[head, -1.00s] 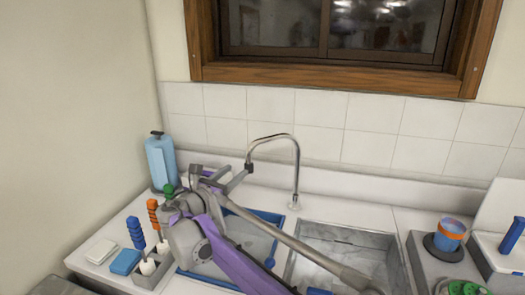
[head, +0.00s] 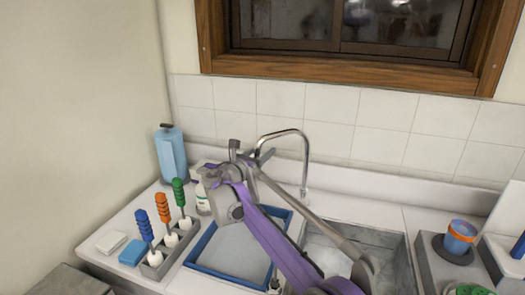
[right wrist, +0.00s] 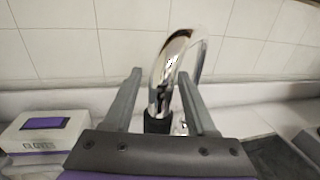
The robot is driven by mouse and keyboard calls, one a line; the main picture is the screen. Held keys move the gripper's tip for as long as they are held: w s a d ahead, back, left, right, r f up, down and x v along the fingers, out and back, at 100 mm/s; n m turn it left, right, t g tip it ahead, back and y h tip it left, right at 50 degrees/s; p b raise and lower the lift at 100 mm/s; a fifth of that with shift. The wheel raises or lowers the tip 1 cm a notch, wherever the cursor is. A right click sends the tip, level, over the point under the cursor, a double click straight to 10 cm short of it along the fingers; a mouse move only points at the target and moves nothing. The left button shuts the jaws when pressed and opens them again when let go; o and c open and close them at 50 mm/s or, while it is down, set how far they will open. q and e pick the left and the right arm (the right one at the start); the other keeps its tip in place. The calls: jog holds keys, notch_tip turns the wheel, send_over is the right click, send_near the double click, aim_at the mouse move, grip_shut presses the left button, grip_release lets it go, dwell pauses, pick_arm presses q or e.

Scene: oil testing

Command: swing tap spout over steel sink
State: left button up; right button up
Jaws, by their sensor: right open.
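The chrome tap (head: 305,165) stands at the back of the counter, its spout arching left so the tip hangs over the back of the blue-rimmed left basin (head: 209,262). The steel sink (head: 335,262) lies to the right of that basin, partly hidden by my right arm. My right gripper (head: 252,150) is open at the spout's tip. In the right wrist view, the spout (right wrist: 168,72) lies between the two open fingers (right wrist: 160,76), with its dark tip low between them. I cannot tell whether a finger touches it. My left gripper is out of view.
A rack (head: 153,271) with blue, orange and green-handled brushes stands left of the basin. A blue bottle (head: 171,155) stands at the back left. A glove box (right wrist: 45,130) shows in the right wrist view. A blue-orange cup (head: 459,238) stands at right.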

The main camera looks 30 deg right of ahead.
jog(key=shift+d, duration=0.1)
grip_shut()
dwell(1.4)
